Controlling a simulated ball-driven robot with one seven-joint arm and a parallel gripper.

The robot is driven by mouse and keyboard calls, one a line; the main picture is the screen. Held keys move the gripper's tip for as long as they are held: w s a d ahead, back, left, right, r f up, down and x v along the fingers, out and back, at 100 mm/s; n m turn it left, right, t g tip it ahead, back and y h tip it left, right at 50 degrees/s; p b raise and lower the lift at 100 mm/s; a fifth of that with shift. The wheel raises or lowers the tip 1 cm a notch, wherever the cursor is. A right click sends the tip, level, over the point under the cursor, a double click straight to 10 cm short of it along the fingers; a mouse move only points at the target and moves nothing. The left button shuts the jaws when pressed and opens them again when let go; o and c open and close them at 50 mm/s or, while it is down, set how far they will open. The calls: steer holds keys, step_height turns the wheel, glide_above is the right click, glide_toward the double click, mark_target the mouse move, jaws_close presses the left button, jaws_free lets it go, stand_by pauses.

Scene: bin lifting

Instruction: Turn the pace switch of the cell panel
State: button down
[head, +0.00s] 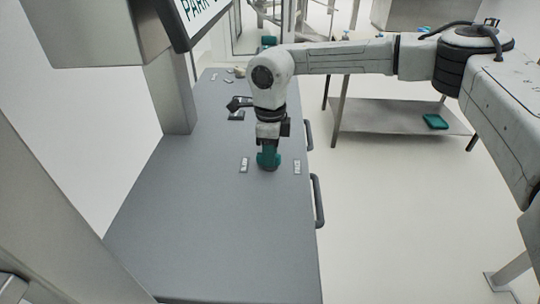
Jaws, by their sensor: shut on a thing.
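The cell panel (200,215) is a grey sloping top that runs away from me. My gripper (268,164) points down onto it, its teal end low at the surface between two small pale labels. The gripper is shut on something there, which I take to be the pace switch. The switch itself is hidden behind the teal end, so its turn angle cannot be read. The left label (244,165) and the right label (297,167) are too small to read.
A black handle-like control (238,103) stands farther up the panel. Dark rail handles (318,200) line the panel's right edge. A sign (205,12) hangs above left. A low metal shelf (390,117) with a teal item (435,121) stands right. The near panel surface is clear.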

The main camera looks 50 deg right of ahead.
steer(key=shift+n, duration=0.5)
steer(key=c, duration=0.9)
jaws_free()
step_height(320, 180, up, 11)
steer(key=shift+f+b, duration=0.1)
steer(key=shift+b, duration=0.9)
steer(key=shift+d, duration=0.1)
